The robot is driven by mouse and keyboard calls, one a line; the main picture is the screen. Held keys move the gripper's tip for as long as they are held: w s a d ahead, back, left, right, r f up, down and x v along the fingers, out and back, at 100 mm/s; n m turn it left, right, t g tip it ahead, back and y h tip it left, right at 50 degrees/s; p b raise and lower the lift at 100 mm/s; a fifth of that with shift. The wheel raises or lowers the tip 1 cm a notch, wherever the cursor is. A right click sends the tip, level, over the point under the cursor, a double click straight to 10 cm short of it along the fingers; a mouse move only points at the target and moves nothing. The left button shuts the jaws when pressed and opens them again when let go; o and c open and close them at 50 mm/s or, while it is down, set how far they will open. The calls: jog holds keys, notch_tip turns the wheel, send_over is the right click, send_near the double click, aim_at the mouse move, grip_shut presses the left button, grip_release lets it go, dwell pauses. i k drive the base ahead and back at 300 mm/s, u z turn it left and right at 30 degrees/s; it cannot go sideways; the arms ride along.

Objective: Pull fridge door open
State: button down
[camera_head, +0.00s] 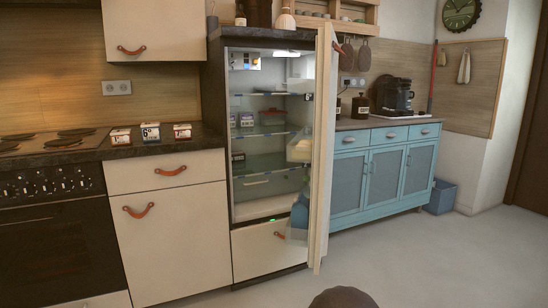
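The fridge (216,150) stands in the middle of the view, and its lit inside with glass shelves (262,163) is in plain sight. The cream fridge door (321,160) stands wide open, swung out on the right side and seen almost edge-on. Its leather pull (336,46) shows near the top of the door's outer edge. Door bins with bottles or cartons (299,215) are on its inner side. The door's outer face is mostly hidden. My gripper is not in view.
A cream lower drawer (262,250) with a leather pull sits under the fridge space. Cream cabinets (168,220) and a dark oven (60,240) stand left. A blue sideboard (385,175) stands right, behind the door. The grey floor (440,255) at front right is clear.

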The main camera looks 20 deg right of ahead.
aim_at(328, 49)
jog(key=u, duration=0.35)
jog(key=i, duration=1.25)
jog(key=z, duration=0.3)
